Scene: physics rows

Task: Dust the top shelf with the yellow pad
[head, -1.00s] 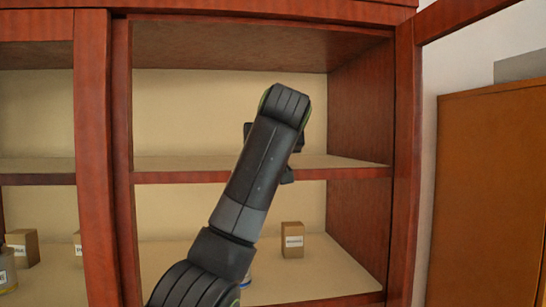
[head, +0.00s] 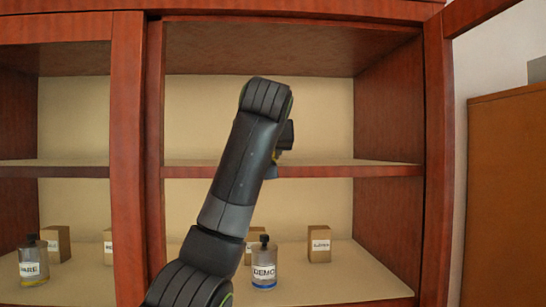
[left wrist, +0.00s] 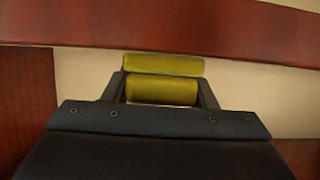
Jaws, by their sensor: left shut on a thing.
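The top shelf (head: 345,171) is the board across the middle of the red-brown cabinet's right bay, and its surface looks bare. My left arm rises in front of it, and my left gripper (left wrist: 163,92) is mostly hidden behind the arm in the head view, at about the shelf's height. In the left wrist view the gripper is shut on the yellow pad (left wrist: 163,66), which shows as two rounded yellow bands between the fingers. Only a tiny yellow spot shows in the head view. Whether the pad touches the shelf cannot be told. My right gripper is not in view.
A jar labelled DEMO (head: 264,265) and small boxes, one at the right (head: 319,244), stand on the lower shelf. Another jar (head: 33,262) stands in the left bay. Upright posts (head: 129,160) and (head: 437,160) bound the bay. An orange-brown cabinet (head: 505,200) stands at right.

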